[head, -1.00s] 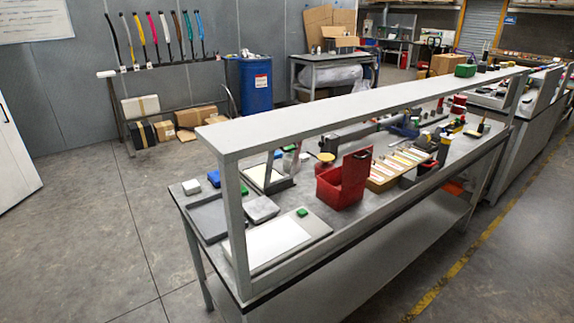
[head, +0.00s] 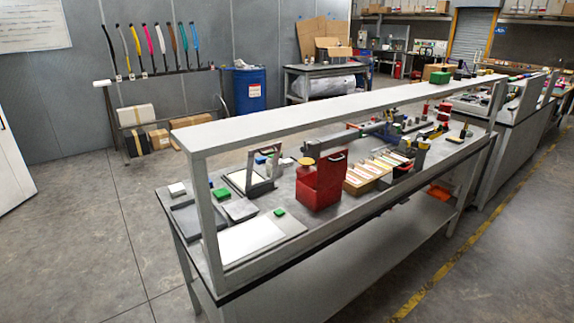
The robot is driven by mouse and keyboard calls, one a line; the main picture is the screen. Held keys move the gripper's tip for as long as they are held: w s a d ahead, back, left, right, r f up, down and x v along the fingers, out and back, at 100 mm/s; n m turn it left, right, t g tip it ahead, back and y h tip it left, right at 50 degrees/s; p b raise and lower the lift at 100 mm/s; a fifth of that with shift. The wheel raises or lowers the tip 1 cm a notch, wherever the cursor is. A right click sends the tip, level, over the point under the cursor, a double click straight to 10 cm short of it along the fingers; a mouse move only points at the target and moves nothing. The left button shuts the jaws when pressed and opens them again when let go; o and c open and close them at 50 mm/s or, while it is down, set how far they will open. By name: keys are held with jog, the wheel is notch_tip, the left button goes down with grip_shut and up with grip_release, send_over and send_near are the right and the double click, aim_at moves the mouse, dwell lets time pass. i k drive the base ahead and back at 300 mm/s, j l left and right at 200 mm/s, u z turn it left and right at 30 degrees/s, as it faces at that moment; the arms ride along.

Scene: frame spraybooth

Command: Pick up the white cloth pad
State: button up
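A small white block-like pad (head: 177,189) lies at the left end of the grey workbench (head: 186,224), near its far left corner. It is small in the picture, so I cannot tell whether it is cloth. A light grey flat pad (head: 241,210) lies to its right, partly near the shelf's upright. A larger white sheet or panel (head: 250,239) lies flat at the near left part of the bench. My gripper is not in view.
A raised shelf (head: 330,107) on uprights runs along the bench above these things. Green blocks (head: 221,194) (head: 279,212), a red bin (head: 318,187) and a tray of cards (head: 370,172) stand nearby. Open floor (head: 80,240) lies left of the bench.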

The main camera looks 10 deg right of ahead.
aim_at(288, 163)
jog(key=j+u, duration=0.45)
jog(key=i+j+u, duration=0.2)
jog(key=j+u, duration=0.3)
jog(key=i+j+u, duration=0.45)
jog(key=i+j, duration=0.65)
jog(key=i, duration=0.15)
jog(key=i+z, duration=0.2)
jog(key=i, duration=0.75)
jog(key=i+z, duration=0.2)
jog(key=i, duration=0.75)
jog(key=i+z, duration=0.25)
jog(key=i, duration=0.2)
jog(key=i+z, duration=0.25)
jog(key=i, duration=0.2)
jog(key=i+j+z, duration=0.25)
jog(key=i, duration=0.2)
jog(key=i+j+z, duration=0.25)
jog(key=i, duration=0.2)
jog(key=i+l+z, duration=0.2)
jog(key=z, duration=0.2)
jog(key=i+z, duration=1.15)
jog(key=i+l+z, duration=0.25)
jog(key=i, duration=0.2)
jog(key=i+l+z, duration=0.2)
jog(key=i, duration=0.3)
